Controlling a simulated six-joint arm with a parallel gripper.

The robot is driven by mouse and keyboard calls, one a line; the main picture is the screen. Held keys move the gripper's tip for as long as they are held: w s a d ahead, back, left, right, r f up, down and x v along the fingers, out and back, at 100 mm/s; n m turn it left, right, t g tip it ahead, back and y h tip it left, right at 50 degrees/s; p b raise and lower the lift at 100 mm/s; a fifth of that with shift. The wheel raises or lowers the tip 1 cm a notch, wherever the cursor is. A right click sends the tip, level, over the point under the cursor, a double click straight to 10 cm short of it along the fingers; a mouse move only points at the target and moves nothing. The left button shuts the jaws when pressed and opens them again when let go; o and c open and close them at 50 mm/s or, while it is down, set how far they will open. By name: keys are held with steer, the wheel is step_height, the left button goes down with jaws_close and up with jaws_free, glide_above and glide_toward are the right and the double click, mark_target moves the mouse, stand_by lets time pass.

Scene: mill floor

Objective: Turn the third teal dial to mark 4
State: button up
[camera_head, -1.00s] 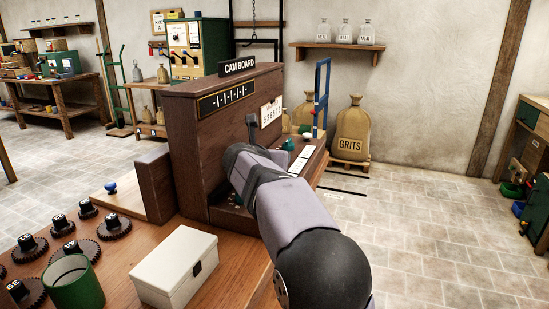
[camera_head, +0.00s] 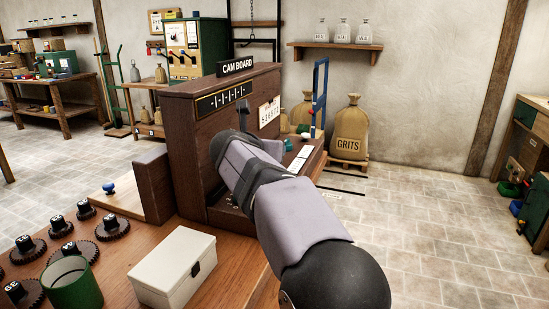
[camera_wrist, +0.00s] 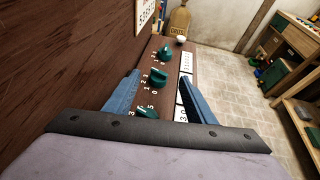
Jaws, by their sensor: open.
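Several teal dials stand in a row along a brown sloping panel in the wrist view: a far one (camera_wrist: 166,53), a middle one (camera_wrist: 158,77) and a near one (camera_wrist: 147,113). Small white numerals ring each dial. The near dial is partly covered by my gripper's dark mounting bar. My gripper (camera_wrist: 160,75) is open, its two blue fingers spread on either side of the row, with the middle dial between the fingertips in the picture. I cannot tell whether they touch it. In the head view, my arm hides most of the panel; one teal dial (camera_head: 288,145) shows beyond it.
The tall wooden CAM BOARD cabinet (camera_head: 190,135) rises beside the panel. A white knob (camera_wrist: 180,39) stands at the panel's far end. A cream box (camera_head: 172,266), a green cup (camera_head: 72,284) and dark gears (camera_head: 112,228) lie on the near bench.

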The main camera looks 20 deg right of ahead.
step_height(320, 180, up, 9)
steer(key=p, duration=0.1)
steer(key=w+d+m+t+y+p, duration=0.25)
steer(key=w+d+m+p, duration=0.4)
steer(key=m+p, duration=0.75)
steer(key=s+m+y+p, duration=0.75)
steer(key=m+p, duration=0.55)
steer(key=p, duration=0.8)
steer(key=shift+m+h, duration=0.3)
steer(key=shift+h, duration=0.1)
steer(key=f, duration=0.7)
steer(key=s+f, duration=0.1)
steer(key=f, duration=0.2)
steer(key=shift+a+f+b, duration=0.25)
steer(key=shift+a+b, duration=0.05)
steer(key=shift+w+f, duration=0.15)
steer(key=shift+f, duration=0.35)
steer(key=shift+p+x, duration=1.15)
steer(key=shift+x, duration=2.45)
steer(key=shift+r, duration=0.1)
steer(key=shift+c, duration=0.6)
